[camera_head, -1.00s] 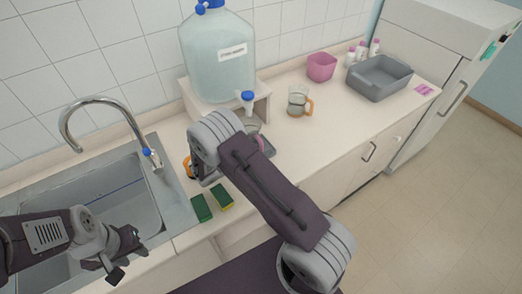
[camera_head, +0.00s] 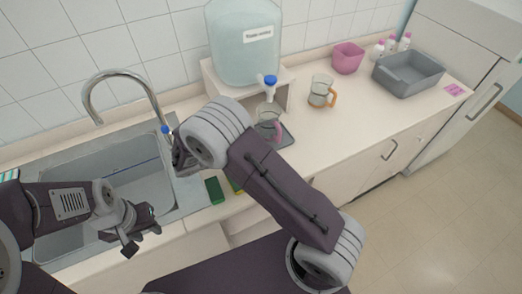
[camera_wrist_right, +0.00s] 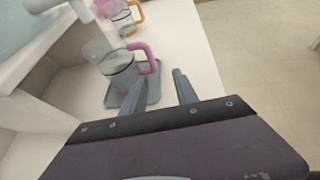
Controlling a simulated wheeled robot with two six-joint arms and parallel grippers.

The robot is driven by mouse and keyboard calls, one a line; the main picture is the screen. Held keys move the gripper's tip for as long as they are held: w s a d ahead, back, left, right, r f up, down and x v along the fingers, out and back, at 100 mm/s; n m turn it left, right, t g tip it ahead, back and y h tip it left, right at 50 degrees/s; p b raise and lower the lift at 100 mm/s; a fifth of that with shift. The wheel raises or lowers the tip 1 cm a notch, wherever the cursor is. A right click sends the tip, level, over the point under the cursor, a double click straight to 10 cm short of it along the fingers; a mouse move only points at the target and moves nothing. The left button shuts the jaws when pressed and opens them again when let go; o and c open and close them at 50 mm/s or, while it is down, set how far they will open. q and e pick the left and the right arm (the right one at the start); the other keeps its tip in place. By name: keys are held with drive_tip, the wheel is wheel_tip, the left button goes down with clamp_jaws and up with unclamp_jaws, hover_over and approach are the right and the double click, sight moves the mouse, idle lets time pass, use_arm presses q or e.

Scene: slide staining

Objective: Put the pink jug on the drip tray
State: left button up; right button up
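The pink jug (camera_head: 268,122) is clear with a pink handle. It stands upright, apparently on the grey drip tray (camera_head: 289,137) below the dispenser's spigot; my right arm hides part of both. In the right wrist view the jug (camera_wrist_right: 122,68) is ahead of my right gripper (camera_wrist_right: 158,73), its base over the tray (camera_wrist_right: 153,93). The right gripper's fingers are apart with nothing held between them; in the head view the gripper is mostly hidden. My left gripper (camera_head: 143,240) is open and empty in front of the sink.
A water dispenser (camera_head: 243,45) stands on a white stand behind the tray. An orange-handled jug (camera_head: 320,90), pink tub (camera_head: 347,58) and grey basin (camera_head: 408,74) are to the right. A green sponge (camera_head: 215,190) lies by the sink (camera_head: 100,190). The counter's front right is clear.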

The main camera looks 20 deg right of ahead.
drive_tip(key=s+d+m+g+y, duration=0.1)
drive_tip(key=s+m, duration=0.1)
drive_tip(key=s, duration=0.1)
drive_tip(key=s+f+m+g+y, duration=0.1)
drive_tip(key=s+m+y, duration=0.1)
drive_tip(key=s+m, duration=0.1)
drive_tip(key=s+d+m+g+y, duration=0.1)
drive_tip(key=s+m+g+y, duration=0.1)
drive_tip(key=s, duration=0.1)
drive_tip(key=shift+d+f, duration=0.3)
drive_tip(key=shift+f, duration=0.05)
drive_tip(key=s+a+r+m+t+y, duration=0.1)
drive_tip(key=s+m+y, duration=0.4)
drive_tip(key=m, duration=0.8)
drive_tip(key=a+t+y, duration=0.1)
drive_tip(key=a+y, duration=0.1)
drive_tip(key=shift+a+m+y, duration=0.3)
drive_tip(key=shift+m, duration=0.1)
drive_tip(key=shift+s+r, duration=0.1)
drive_tip(key=shift+s, duration=0.15)
drive_tip(key=shift+w, duration=0.1)
